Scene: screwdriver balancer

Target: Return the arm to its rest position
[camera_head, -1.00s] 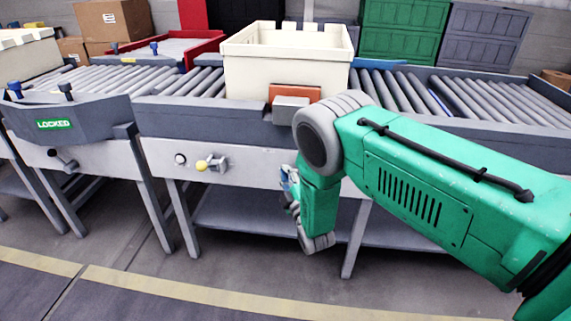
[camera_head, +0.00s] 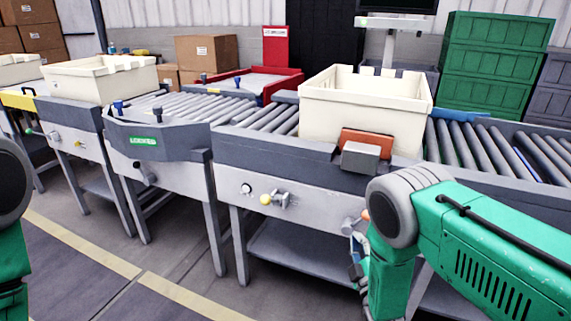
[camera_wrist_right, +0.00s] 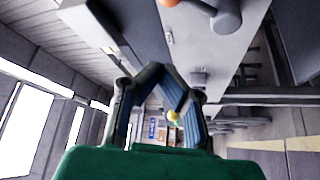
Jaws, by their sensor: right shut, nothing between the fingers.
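My right arm (camera_head: 470,235) is green with grey joints and reaches in from the right in the head view. Its forearm hangs down in front of the conveyor. My right gripper (camera_head: 356,251) shows only partly there, beside the conveyor's front panel. In the right wrist view the two blue-lined fingers of the right gripper (camera_wrist_right: 158,70) meet at their tips, shut with nothing between them. My left arm (camera_head: 12,230) shows only as a dark joint and green link at the left edge. Its gripper is out of view.
A cream bin (camera_head: 365,110) stands on the roller conveyor (camera_head: 290,165), behind an orange and grey block (camera_head: 365,150). A lever (camera_head: 353,222) juts from the front panel close to the right gripper. A gate marked LOCKED (camera_head: 160,142) is further left. The floor (camera_head: 190,280) in front is open.

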